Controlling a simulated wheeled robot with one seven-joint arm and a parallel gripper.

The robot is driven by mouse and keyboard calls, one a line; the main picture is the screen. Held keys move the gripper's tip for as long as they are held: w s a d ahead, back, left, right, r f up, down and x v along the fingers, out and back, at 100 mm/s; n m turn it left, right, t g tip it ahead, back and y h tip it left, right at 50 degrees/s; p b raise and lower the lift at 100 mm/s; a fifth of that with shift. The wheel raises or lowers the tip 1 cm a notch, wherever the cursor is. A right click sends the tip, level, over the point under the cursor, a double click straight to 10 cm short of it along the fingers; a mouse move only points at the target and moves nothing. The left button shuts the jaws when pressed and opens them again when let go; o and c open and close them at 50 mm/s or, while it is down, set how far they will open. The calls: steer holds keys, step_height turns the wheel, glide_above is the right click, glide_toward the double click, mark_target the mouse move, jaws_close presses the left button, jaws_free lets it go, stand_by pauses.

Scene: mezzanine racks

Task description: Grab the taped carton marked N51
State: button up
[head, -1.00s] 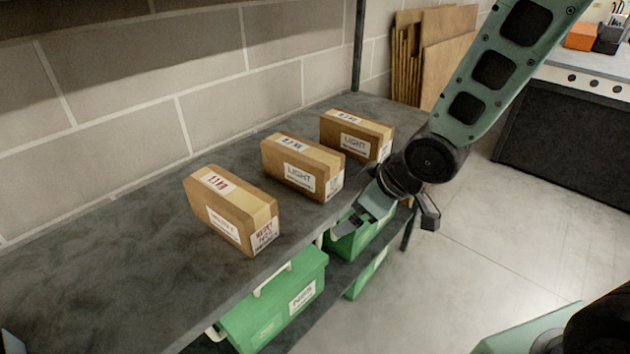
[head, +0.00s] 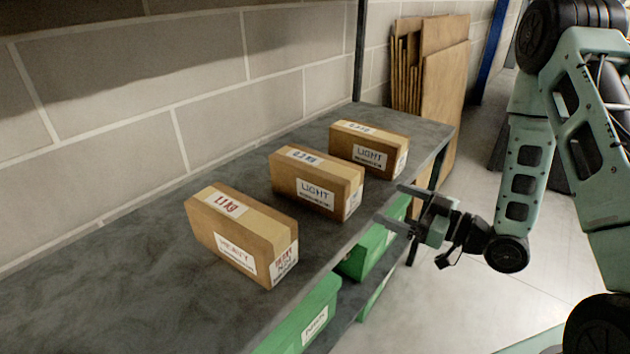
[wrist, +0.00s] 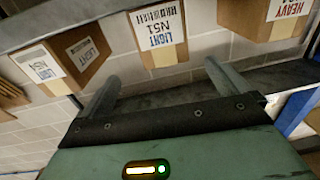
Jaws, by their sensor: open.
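Three brown taped cartons stand in a row on the dark shelf. In the wrist view the middle carton (wrist: 158,32) has an end label reading LIGHT N51. It appears to be the middle carton in the head view (head: 317,184), with LIGHT on its long side; its end label is too small to read there. A far LIGHT carton (head: 369,149) and a near HEAVY carton (head: 241,236) flank it. My gripper (head: 391,205) is open and empty, just off the shelf's front edge, fingers pointing at the middle carton's end, apart from it.
The grey shelf (head: 130,265) has clear room around the cartons and backs onto a block wall. Green bins (head: 312,318) sit on the level below. A shelf post (head: 358,50) and leaning boards (head: 440,80) stand beyond. Open floor lies right.

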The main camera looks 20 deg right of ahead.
mark_target(356, 188)
steer(key=p+x, duration=0.1)
steer(key=x, duration=0.8)
steer(key=shift+a, duration=0.1)
steer(key=shift+f+p+x, duration=0.15)
steer(key=shift+p+x, duration=0.25)
steer(key=shift+x, duration=1.05)
steer(key=shift+f+p+x, duration=0.1)
steer(key=shift+p+x, duration=0.25)
steer(key=shift+x, duration=1.1)
steer(key=shift+s+a, duration=0.15)
steer(key=c, duration=1.1)
